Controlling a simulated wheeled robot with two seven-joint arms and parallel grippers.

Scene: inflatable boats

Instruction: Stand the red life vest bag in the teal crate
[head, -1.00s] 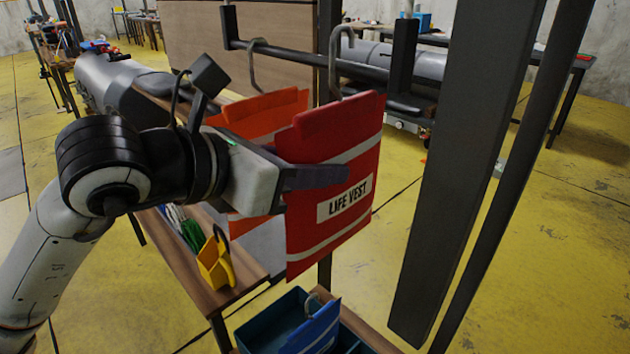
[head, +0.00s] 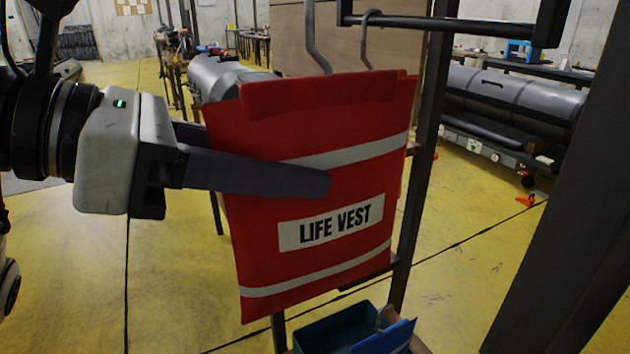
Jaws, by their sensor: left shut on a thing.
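The red life vest bag (head: 330,130) hangs upright, slightly tilted, in the middle of the head view, its label facing me. My left gripper (head: 308,178) is shut on it from the left, one finger across its front and the other behind it. A grey hook (head: 314,40) rises from the bag's top and leaves the picture, left of the dark rail's visible end. The teal crate (head: 345,325) shows at the bottom edge, below the bag and partly cut off. A blue bag (head: 388,338) is in it. My right gripper is not in view.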

